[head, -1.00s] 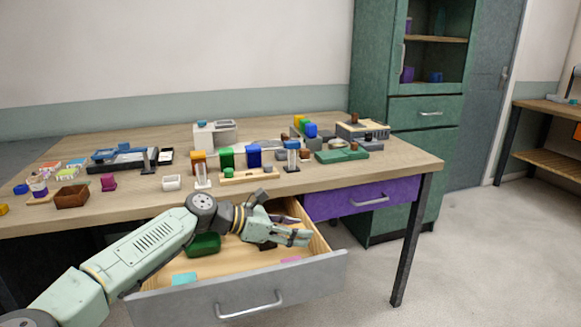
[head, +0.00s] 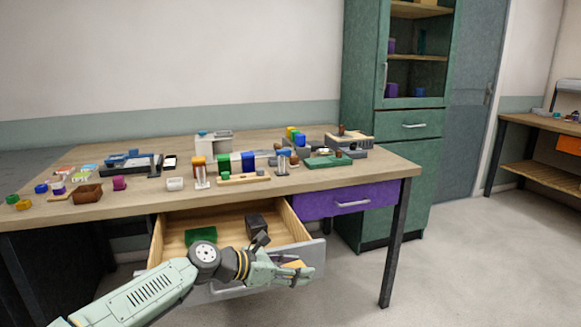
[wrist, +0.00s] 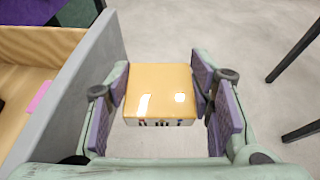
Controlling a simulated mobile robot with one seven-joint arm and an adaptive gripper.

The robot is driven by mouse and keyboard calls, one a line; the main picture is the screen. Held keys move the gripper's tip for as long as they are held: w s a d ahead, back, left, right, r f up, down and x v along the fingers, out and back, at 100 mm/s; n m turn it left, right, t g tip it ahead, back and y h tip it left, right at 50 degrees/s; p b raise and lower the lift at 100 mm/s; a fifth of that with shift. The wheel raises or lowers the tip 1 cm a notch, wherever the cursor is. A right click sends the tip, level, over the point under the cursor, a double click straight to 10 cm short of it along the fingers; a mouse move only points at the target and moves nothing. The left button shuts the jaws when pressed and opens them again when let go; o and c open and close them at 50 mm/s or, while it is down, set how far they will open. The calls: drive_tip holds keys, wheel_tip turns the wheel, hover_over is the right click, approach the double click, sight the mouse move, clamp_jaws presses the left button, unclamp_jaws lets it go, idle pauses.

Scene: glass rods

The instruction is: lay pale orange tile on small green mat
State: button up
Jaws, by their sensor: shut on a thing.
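The pale orange tile (wrist: 158,92) is held between my gripper's (wrist: 158,100) two finger pads in the wrist view, with a glossy top. In the head view my gripper (head: 292,272) is shut on the tile (head: 296,265), partly hidden by the fingers, at the right end of the open drawer's front. In the wrist view the tile is over the floor, outside the drawer wall. A flat green piece (head: 325,162) lies on the table at the right; I cannot tell if it is the small green mat.
The open drawer (head: 170,240) holds a green block (head: 201,235) and a dark box (head: 256,222). The wooden table (head: 120,206) is crowded with blocks, posts and small containers. A closed purple drawer (head: 345,201) is at the right. Floor at the right is clear.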

drive_tip(key=s+f+n+t+y, duration=0.2)
drive_tip(key=s+f+n+y, duration=0.1)
drive_tip(key=f, duration=0.8)
drive_tip(key=s+f+n+t+y, duration=0.3)
drive_tip(key=s+f+n+y, duration=0.1)
drive_tip(key=f, duration=0.8)
drive_tip(key=s+a+f+n+t+y, duration=0.1)
drive_tip(key=s+f+n+y, duration=0.3)
drive_tip(key=f, duration=0.8)
drive_tip(key=shift+n+t+y, duration=0.5)
drive_tip(key=shift+n+t, duration=0.3)
drive_tip(key=shift+s, duration=0.1)
